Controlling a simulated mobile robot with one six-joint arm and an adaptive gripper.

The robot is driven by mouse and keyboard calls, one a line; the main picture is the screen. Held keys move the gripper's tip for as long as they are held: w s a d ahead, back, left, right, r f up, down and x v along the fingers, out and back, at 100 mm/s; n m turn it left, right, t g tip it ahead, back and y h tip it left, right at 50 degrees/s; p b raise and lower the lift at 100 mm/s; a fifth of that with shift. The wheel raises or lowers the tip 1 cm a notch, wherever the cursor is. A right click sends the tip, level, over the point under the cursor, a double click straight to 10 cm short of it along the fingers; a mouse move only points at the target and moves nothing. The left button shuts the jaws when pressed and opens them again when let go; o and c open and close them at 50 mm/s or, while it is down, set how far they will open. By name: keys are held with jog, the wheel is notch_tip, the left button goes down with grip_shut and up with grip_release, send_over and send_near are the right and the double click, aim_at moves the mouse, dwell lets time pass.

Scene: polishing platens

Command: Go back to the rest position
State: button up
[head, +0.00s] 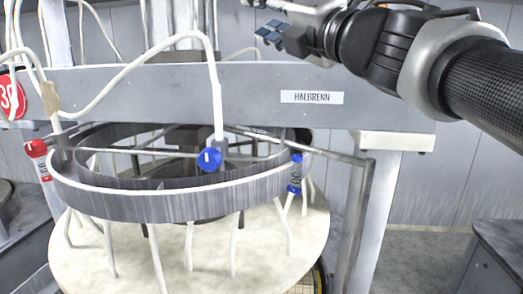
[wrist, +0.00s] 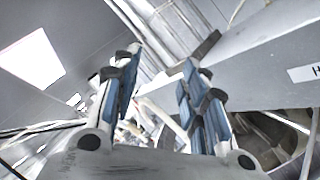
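My gripper (head: 262,20) is high at the top of the head view, in front of and above the grey beam labelled HALBRENN (head: 250,95). Its blue-padded fingers point left. In the wrist view my gripper (wrist: 160,75) has its two fingers apart, with only background between them. It touches nothing that I can see. My arm reaches in from the upper right.
A dark cabinet (head: 495,250) stands at lower right.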

jog(key=s+d+f+m+t+h, duration=0.2)
jog(key=d+f+m+h, duration=0.85)
jog(key=m, duration=0.55)
jog(key=s+d+f+m+g+h, duration=0.2)
jog(key=s+d+f+m+g, duration=0.15)
jog(key=f, duration=0.25)
jog(key=s+d+f+m+g+h, duration=0.2)
jog(key=d+f+m, duration=0.1)
jog(key=f+m, duration=0.3)
jog(key=s+a+f+m+g+y, duration=0.1)
jog(key=s+a+f+m+g, duration=0.15)
jog(key=s+f, duration=0.45)
jog(key=s+a+f+m+g+y, duration=0.1)
jog(key=s+f+m+g, duration=0.15)
jog(key=s+f, duration=0.55)
jog(key=s+a+f+m+g+y, duration=0.1)
jog(key=s+f+g, duration=0.3)
jog(key=f, duration=0.6)
notch_tip(320, 180, down, 34)
jog(key=s+b, duration=0.1)
jog(key=b, duration=3.1)
jog(key=shift+s+d+b, duration=0.15)
jog(key=shift+d+b, duration=0.05)
jog(key=shift+b, duration=0.1)
jog(key=shift+f, duration=0.1)
